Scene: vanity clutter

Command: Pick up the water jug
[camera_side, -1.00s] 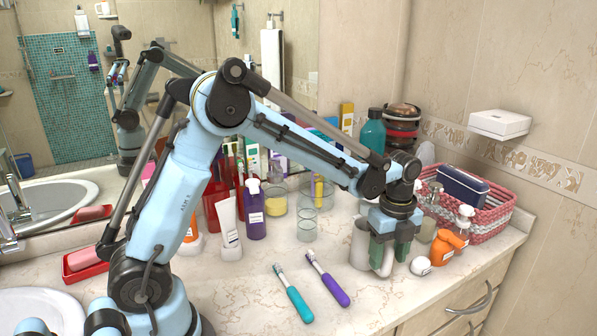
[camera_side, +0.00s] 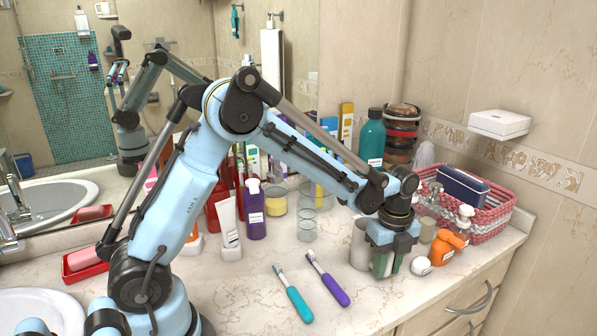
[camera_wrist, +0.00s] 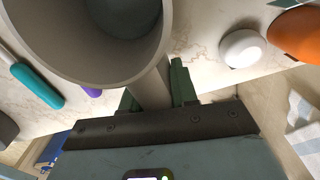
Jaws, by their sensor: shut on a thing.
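The water jug (camera_side: 359,246) is a plain grey-white vessel standing upright on the counter, partly hidden behind my gripper in the side view. In the wrist view the jug (camera_wrist: 90,62) fills the upper left, with its wide round mouth facing the camera and its inside looking empty. Its handle runs down between my two green fingers. My gripper (camera_side: 387,266) points down at the jug's right side, low over the counter, and is shut on the handle; it also shows in the wrist view (camera_wrist: 156,88).
A round white item (camera_side: 420,266) and an orange bottle (camera_side: 441,252) stand close at right, before a pink woven basket (camera_side: 490,222). Teal (camera_side: 293,292) and purple (camera_side: 327,280) toothbrushes lie at left. Glasses (camera_side: 307,226) stand behind; the front counter is clear.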

